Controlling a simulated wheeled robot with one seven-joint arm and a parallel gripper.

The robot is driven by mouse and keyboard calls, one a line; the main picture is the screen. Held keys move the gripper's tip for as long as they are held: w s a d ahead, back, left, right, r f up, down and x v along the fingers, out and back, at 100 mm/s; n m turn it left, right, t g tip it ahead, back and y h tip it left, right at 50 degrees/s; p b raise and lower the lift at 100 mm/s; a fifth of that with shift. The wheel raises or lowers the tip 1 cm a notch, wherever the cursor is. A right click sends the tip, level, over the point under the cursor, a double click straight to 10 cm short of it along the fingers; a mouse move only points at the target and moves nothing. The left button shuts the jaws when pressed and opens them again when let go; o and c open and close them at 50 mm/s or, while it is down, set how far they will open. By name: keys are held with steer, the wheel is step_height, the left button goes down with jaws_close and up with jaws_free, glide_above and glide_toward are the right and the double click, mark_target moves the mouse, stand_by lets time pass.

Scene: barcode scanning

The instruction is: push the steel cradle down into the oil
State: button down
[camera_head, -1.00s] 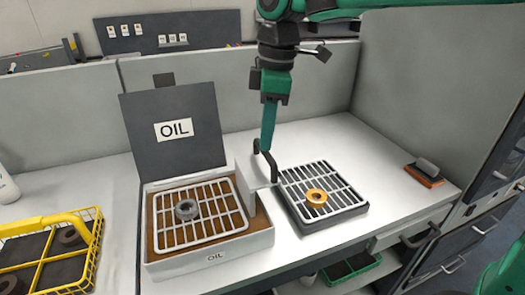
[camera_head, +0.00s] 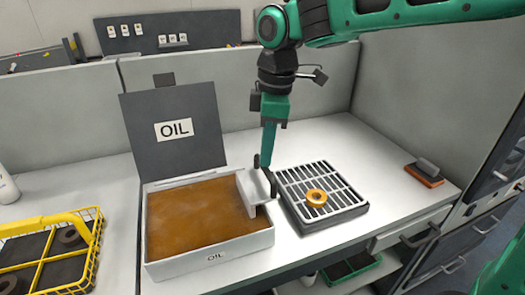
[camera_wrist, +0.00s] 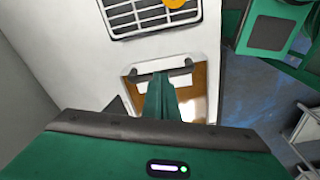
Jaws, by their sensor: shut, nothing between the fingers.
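The oil bath (camera_head: 215,255) is a white box with brown oil (camera_head: 190,222) and its dark lid marked OIL (camera_head: 175,130) stands open behind. The cradle's rack and the grey ring on it do not show; the oil surface looks unbroken. The pale plate with a dark handle (camera_head: 255,191) shows at the bath's right end, tilted over the oil. My gripper (camera_head: 266,160) is shut and empty, pointing down at that handle. In the wrist view the fingers (camera_wrist: 158,82) overlap the black handle bar (camera_wrist: 178,71); whether they touch it I cannot tell.
A dark tray with a white grate (camera_head: 330,180) stands just right of the bath, with an orange ring (camera_head: 316,197) on it. A yellow wire basket (camera_head: 90,250) is at the left. A brush (camera_head: 425,172) lies far right. Grey partitions (camera_head: 310,85) close the back.

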steer(key=shift+d, duration=0.1)
steer(key=d, duration=0.1)
steer(key=d+r, duration=0.1)
steer(key=shift+d, duration=0.4)
step_height(320, 180, up, 11)
steer(key=d, duration=0.1)
stand_by(0.4)
steer(key=shift+f, duration=0.1)
stand_by(0.6)
